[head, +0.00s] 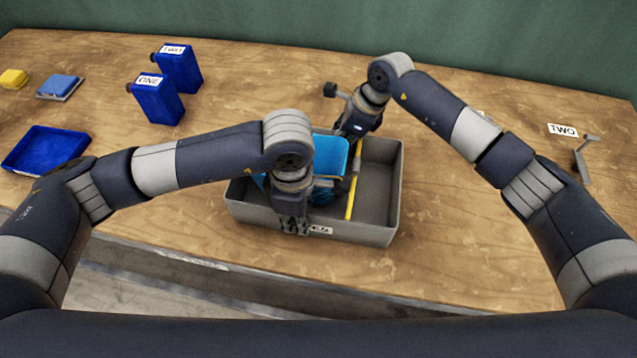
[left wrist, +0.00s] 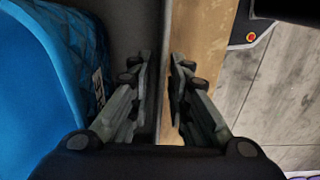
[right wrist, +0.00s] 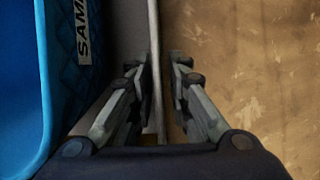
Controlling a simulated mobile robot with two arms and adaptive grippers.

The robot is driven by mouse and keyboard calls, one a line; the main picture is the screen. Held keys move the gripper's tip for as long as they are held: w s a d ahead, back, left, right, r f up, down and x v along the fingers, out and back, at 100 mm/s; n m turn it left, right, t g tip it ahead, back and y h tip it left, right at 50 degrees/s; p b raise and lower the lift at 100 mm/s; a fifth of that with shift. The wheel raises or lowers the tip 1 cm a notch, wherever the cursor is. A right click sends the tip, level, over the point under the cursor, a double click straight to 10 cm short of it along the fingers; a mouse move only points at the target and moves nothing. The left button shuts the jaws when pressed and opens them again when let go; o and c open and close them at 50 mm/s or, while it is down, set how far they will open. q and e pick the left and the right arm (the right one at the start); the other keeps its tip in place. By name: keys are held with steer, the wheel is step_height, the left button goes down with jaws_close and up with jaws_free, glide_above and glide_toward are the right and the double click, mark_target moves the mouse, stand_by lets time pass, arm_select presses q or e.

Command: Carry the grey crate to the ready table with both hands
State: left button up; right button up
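The grey crate (head: 385,236) stands on the wooden table, about mid-view in the head view. It holds a blue container (head: 331,157) with a quilted side and a partly seen label, and a yellow bar (head: 353,185) runs across inside. My left gripper (head: 293,228) is at the crate's near wall; in the left wrist view its fingers (left wrist: 161,62) are close together on either side of the wall. My right gripper (head: 346,132) is at the far wall, mostly hidden in the head view; its fingers (right wrist: 160,62) straddle that wall closely. I cannot identify the ready table.
Two blue jugs labelled ONE (head: 156,101) and TWO (head: 180,70) stand at the back left. A blue tray (head: 42,150), a blue block (head: 60,86) and a yellow block (head: 13,79) lie further left. A TWO label (head: 563,130) and metal bracket (head: 582,160) are right. Wood right of the crate is clear.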

arm_select(q)
jaws_close()
arm_select(e)
jaws_close()
arm_select(q)
steer(key=shift+r, duration=0.2)
arm_select(e)
steer(key=shift+r, duration=0.25)
